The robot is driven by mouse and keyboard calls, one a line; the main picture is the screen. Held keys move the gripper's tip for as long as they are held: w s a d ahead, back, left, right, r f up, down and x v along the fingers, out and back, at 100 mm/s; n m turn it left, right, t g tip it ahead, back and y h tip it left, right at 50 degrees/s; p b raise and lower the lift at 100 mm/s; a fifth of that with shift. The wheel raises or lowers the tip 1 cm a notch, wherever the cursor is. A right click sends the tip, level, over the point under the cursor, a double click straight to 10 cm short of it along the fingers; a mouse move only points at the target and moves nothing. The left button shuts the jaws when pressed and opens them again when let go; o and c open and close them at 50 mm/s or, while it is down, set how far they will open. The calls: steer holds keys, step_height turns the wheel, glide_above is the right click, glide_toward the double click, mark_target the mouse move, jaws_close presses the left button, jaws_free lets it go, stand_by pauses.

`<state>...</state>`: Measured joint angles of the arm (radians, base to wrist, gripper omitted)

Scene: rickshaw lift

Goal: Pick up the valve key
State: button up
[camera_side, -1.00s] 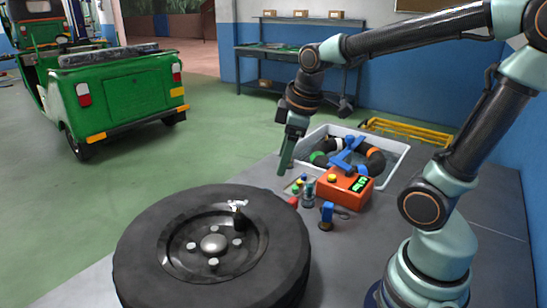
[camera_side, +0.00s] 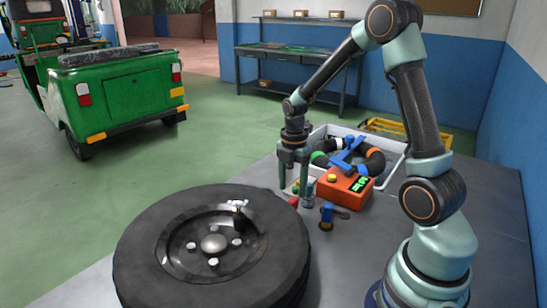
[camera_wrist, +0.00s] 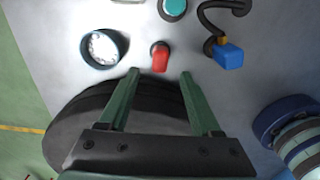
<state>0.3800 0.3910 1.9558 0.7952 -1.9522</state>
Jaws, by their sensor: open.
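A small red piece (camera_side: 293,201), which I take to be the valve key, is on the grey surface just behind the tyre. In the wrist view the red piece (camera_wrist: 160,58) has a dark round end and lies just beyond my fingertips, in line with the gap between them. My gripper (camera_side: 294,194) points down above this spot with its two green fingers apart. In the wrist view my gripper (camera_wrist: 160,74) is open, with nothing between the fingers. Whether the fingertips are level with the red piece is hard to tell.
A tyre (camera_side: 135,255) lies close by at the front left. A blue piece (camera_side: 326,212) with a black hose is to the right. An orange box (camera_side: 345,188) and a white tray (camera_side: 398,160) are behind. A round dial (camera_wrist: 103,47) is left of the red piece.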

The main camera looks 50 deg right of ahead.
mark_target(292, 199)
steer(key=shift+d+f, duration=0.2)
steer(key=shift+f, duration=3.65)
jaws_close()
